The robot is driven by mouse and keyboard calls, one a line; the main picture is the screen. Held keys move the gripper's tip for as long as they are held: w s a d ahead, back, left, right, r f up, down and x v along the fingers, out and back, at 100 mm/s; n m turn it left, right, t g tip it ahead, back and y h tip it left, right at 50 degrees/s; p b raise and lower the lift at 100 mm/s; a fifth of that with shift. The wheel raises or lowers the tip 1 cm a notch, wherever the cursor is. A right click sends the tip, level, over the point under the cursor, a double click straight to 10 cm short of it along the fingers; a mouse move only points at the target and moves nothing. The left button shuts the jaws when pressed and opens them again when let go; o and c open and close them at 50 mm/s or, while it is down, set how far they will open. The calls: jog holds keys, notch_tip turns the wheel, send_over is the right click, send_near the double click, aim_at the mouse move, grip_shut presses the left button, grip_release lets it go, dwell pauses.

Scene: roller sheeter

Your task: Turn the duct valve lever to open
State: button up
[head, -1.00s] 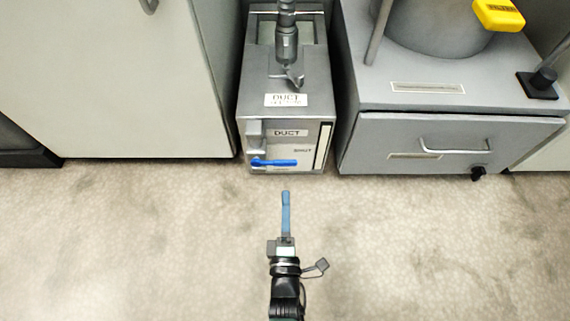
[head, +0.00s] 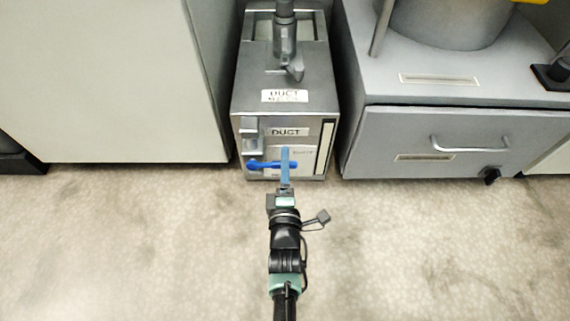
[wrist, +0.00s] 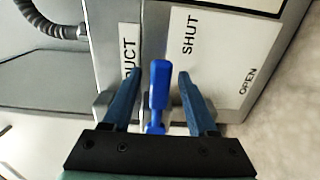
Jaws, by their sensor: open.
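The blue valve lever (head: 262,165) is on the front of the grey duct box (head: 240,152). It lies about horizontal in the head view, its free end to the right. In the wrist view the lever (wrist: 159,85) stands between the two blue fingers of my gripper (wrist: 155,88), with a gap on either side. My gripper is open around the lever, apart from it. In the head view my gripper (head: 285,162) overlaps the lever's right part. In the wrist view the plate reads "SHUT" near the lever and "OPEN" farther right.
A grey cabinet with a drawer and handle (head: 470,149) stands close on the right. A large pale cabinet (head: 100,85) stands on the left. A pipe (head: 285,35) rises from the duct box. The floor (head: 140,240) in front is clear.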

grip_shut()
dwell(1.4)
